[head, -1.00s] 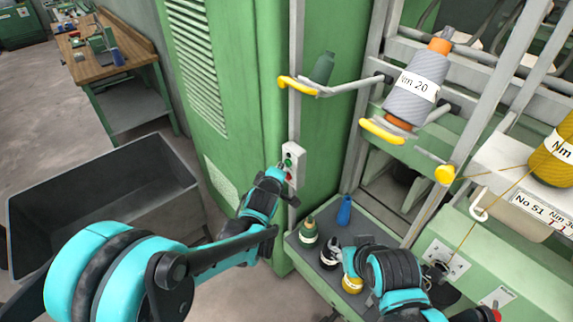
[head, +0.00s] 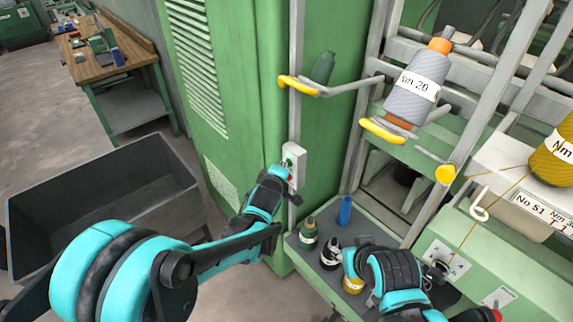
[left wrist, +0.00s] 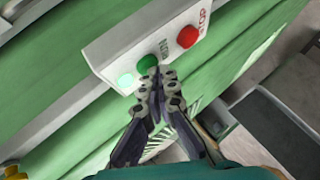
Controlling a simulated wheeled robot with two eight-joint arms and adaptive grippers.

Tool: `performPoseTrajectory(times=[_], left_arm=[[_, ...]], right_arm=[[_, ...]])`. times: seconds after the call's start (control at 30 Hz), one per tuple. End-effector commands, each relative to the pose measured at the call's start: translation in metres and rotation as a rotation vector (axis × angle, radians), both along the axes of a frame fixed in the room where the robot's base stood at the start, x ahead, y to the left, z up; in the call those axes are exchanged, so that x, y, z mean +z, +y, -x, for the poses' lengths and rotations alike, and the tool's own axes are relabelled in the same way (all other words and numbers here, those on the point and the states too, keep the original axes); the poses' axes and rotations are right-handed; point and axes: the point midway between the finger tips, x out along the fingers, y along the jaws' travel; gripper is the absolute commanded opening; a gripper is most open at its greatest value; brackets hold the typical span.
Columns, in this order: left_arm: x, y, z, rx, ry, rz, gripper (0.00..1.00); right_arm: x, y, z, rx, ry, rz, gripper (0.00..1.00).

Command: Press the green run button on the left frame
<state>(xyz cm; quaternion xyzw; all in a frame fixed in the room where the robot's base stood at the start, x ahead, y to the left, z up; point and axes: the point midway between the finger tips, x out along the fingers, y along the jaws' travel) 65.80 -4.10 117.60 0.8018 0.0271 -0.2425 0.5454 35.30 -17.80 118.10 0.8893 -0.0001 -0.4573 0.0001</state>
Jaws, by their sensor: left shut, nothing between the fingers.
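A white control box (head: 297,154) is fixed to the upright of the left green frame. In the left wrist view it carries a green run button (left wrist: 147,63), a red stop button (left wrist: 188,36) and a pale green glowing lamp (left wrist: 127,82). My left gripper (head: 285,168) is shut and empty at the box. In the left wrist view its fingertips (left wrist: 156,76) overlap the lower edge of the green button and seem to touch it; how far the button is pressed cannot be told.
A shelf (head: 318,262) holds several small bobbins below the box. A yellow-tipped arm (head: 297,84) sticks out above it, and a grey Nm 20 spool (head: 418,80) hangs to the right. A dark grey bin (head: 105,190) stands at left; a workbench (head: 110,62) is behind.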

Motion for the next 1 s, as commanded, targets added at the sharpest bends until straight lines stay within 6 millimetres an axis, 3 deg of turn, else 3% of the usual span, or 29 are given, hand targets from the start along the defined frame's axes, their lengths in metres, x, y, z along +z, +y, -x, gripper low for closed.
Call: performPoseTrajectory(times=[0.37,1.0], left_arm=[[0.000,-0.001,0.000,0.000,0.001,0.001,0.00],[0.000,0.014,0.010,0.000,-0.001,0.001,0.00]], right_arm=[[0.000,0.000,0.000,0.000,0.000,0.000,0.40],[-0.002,0.000,0.000,0.000,0.000,0.000,0.40]])
